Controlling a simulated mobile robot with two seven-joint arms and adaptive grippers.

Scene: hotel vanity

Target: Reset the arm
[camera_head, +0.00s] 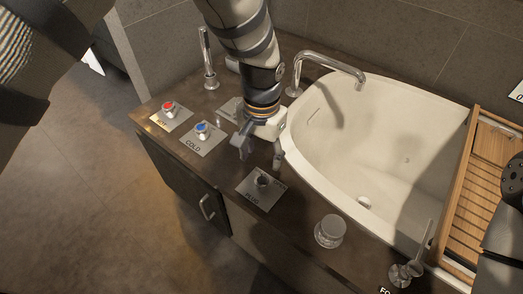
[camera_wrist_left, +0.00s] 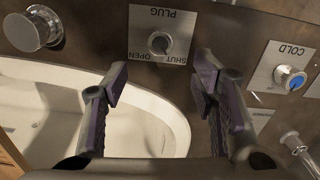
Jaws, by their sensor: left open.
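My left gripper (camera_head: 262,150) hangs over the dark counter between the COLD knob and the basin rim. It is open with nothing between its fingers. In the left wrist view the two fingers (camera_wrist_left: 160,80) stand apart, with the PLUG plate and the basin rim beyond them. The plug knob (camera_head: 263,181) sits on its plate in front of the gripper; its SHUT and OPEN marks show in the left wrist view (camera_wrist_left: 160,43). Part of my right arm shows at the right edge of the head view, but its fingers do not.
The blue COLD knob (camera_head: 202,130) and red HOT knob (camera_head: 169,108) lie left of the gripper. A cream basin (camera_head: 345,140), curved spout (camera_head: 330,63), round silver knob (camera_head: 330,230), lever fitting (camera_head: 407,272) and wooden slatted tray (camera_head: 470,200) are to the right.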

